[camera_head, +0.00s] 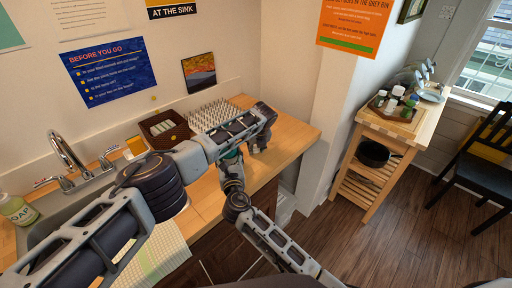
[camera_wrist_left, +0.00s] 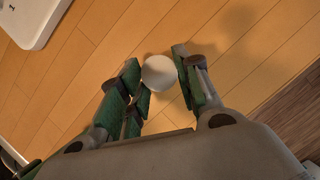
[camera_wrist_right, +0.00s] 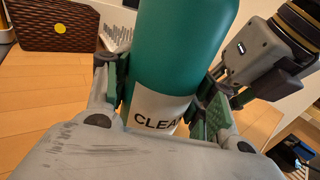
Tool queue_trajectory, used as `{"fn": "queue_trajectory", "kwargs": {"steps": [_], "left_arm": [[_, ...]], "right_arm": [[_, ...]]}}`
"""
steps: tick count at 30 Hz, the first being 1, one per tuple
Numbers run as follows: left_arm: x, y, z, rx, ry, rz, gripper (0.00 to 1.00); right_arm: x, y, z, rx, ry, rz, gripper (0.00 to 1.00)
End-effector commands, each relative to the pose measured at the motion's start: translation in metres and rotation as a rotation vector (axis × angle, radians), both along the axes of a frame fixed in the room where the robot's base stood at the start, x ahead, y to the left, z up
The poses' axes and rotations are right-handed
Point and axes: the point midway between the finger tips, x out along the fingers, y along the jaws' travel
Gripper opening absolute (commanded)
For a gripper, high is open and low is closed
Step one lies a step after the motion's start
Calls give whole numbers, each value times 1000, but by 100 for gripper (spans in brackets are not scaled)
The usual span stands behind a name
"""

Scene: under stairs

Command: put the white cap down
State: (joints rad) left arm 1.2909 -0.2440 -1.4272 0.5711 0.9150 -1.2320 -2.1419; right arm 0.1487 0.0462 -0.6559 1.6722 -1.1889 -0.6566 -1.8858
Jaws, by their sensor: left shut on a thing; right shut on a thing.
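The white cap (camera_wrist_left: 159,72) shows as a pale round disc between the fingers of my left gripper (camera_wrist_left: 160,80), which is shut on it over the wooden counter. I cannot tell whether the cap touches the counter. In the head view my left gripper (camera_head: 258,145) points down near the counter's right end, and the cap is hidden there. My right gripper (camera_wrist_right: 165,100) is shut around a teal bottle (camera_wrist_right: 180,45) with a white label reading "CLEA". In the head view the bottle is mostly hidden by my arms.
The wooden counter (camera_head: 292,133) is bare around its right end. A dark woven box (camera_head: 165,128) and a white spiked rack (camera_head: 212,113) stand behind, along the wall. The sink (camera_head: 45,215) is at left. A wooden cart (camera_head: 393,130) stands right, across a floor gap.

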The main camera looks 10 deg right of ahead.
Motion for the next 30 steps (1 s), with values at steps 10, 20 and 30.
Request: {"fn": "queue_trajectory", "kwargs": {"steps": [10,20,30], "left_arm": [[0,-1,-3,-1,1,0,0],[0,-1,-9,-1,1,0,0],[0,-1,-12,-1,0,0,38]], "right_arm": [[0,0,0,0,0,0,0],[0,0,0,0,0,0,0],[0,0,0,0,0,0,0]]}}
